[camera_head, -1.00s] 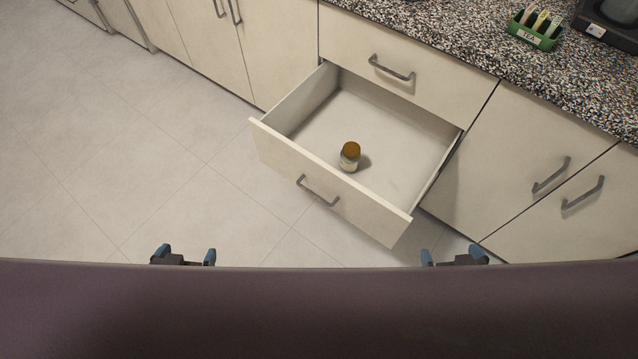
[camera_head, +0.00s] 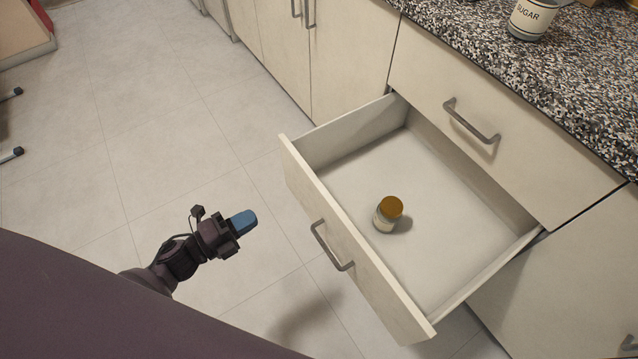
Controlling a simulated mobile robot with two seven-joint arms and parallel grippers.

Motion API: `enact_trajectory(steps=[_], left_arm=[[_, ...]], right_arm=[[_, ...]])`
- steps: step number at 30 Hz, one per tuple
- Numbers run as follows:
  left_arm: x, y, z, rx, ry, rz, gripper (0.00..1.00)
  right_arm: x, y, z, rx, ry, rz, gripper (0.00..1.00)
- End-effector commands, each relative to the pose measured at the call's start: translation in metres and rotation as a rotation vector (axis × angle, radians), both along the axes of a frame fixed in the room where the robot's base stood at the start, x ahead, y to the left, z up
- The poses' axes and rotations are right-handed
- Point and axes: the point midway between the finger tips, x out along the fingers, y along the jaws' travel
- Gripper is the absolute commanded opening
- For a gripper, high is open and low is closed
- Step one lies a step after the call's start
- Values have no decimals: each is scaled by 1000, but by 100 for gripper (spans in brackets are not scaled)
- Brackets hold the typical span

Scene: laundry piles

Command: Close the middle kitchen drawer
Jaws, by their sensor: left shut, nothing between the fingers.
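The middle drawer (camera_head: 352,240) is pulled well out of the cream cabinet, its front panel facing the lower left with a grey bar handle (camera_head: 331,246). A small jar (camera_head: 388,214) with a brown lid stands upright inside on the drawer floor. My left gripper (camera_head: 243,222), with blue fingertips, is shut and empty. It is to the left of the drawer front, apart from it, over the floor in the picture. My right gripper is not in view.
A closed drawer (camera_head: 505,120) with a handle sits above the open one, under the speckled countertop (camera_head: 520,60). A sugar canister (camera_head: 531,18) stands on the counter. Closed cabinet doors (camera_head: 340,50) are behind. The tiled floor (camera_head: 120,130) at left is clear near the drawer.

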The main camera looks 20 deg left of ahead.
Motion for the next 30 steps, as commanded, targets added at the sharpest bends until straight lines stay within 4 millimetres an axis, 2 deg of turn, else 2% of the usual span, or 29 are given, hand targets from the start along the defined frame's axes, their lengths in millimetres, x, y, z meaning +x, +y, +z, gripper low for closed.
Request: enact_trajectory(steps=[1, 8, 24, 30], left_arm=[[0, -1, -6, 16, -7, -19, 0], [15, -11, -3, 28, -28, -37, 0], [86, -68, -5, 26, -24, -35, 0], [104, -82, -5, 25, -23, -35, 0]], right_arm=[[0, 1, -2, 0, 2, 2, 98], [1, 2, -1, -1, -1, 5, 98], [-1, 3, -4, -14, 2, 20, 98], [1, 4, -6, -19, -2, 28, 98]])
